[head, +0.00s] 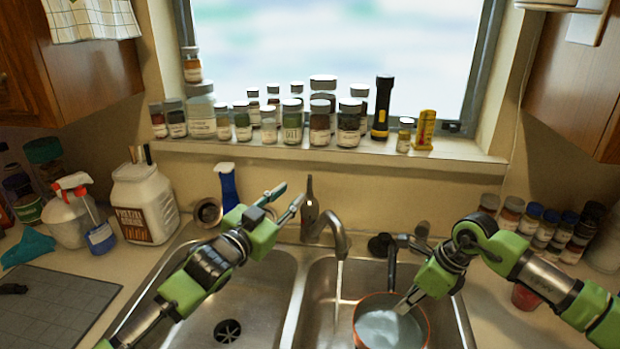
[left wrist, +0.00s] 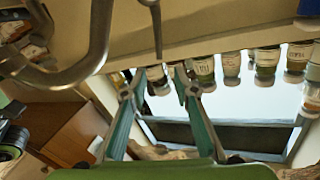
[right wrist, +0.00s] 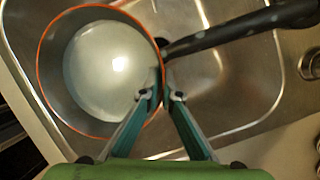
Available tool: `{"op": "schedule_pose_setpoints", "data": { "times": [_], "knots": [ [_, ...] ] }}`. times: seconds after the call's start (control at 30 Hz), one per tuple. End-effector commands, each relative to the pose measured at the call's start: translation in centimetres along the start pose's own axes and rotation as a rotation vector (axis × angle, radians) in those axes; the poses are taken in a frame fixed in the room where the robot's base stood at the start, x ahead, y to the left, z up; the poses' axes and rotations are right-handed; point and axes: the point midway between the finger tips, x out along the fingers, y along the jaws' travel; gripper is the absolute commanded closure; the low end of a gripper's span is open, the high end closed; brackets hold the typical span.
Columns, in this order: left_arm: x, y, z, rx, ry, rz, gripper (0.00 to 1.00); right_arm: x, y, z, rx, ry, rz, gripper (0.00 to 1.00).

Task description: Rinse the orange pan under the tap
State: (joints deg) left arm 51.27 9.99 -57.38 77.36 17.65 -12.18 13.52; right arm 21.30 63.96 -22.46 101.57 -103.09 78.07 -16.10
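The orange-rimmed pan (head: 357,316) is in the right sink basin, its dark handle (head: 391,268) pointing toward the back. It holds cloudy pale water, also seen in the right wrist view (right wrist: 104,70). My right gripper (head: 407,303) is shut on the pan's rim beside the handle; in the right wrist view its fingers (right wrist: 162,97) straddle the wall. The tap (head: 331,232) is running, and its stream (head: 338,285) falls left of the pan into the right basin. My left gripper (head: 293,192) is open and empty, just left of the tap's lever (head: 309,192).
The left basin (head: 258,310) is empty under my left arm. A blue bottle (head: 227,187) stands behind it. Jars and a flashlight (head: 382,108) line the windowsill. A white tub (head: 146,205) and spray bottle (head: 98,232) stand at left, several jars (head: 540,232) at right.

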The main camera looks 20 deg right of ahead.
Motion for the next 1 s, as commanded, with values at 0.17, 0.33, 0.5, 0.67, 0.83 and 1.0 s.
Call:
{"op": "schedule_pose_setpoints", "data": {
  "times": [0.17,0.33,0.5,0.67,0.83,1.0],
  "knots": [
    [2.4,0.1,-0.1,0.004,0.000,0.001,0.73,-0.1,0.0,0.1,0.000,-0.003,-0.001,1.00],
    [4.5,0.1,-0.1,0.005,-0.001,0.000,0.73,-0.1,0.0,0.1,0.000,-0.003,-0.001,1.00],
    [6.3,0.1,-0.1,0.003,-0.001,0.002,0.73,-0.1,0.0,0.1,0.000,-0.003,-0.001,1.00],
    [7.9,0.1,-0.2,0.007,-0.001,0.000,0.73,-0.1,0.0,0.1,0.000,-0.003,-0.001,1.00],
    [9.2,0.2,0.1,0.004,-0.003,0.003,0.73,-0.1,0.0,0.1,0.000,-0.003,-0.001,1.00],
    [10.1,0.2,0.0,0.004,-0.003,0.002,0.73,-0.1,0.0,0.1,0.000,-0.003,-0.001,1.00]
  ]
}}
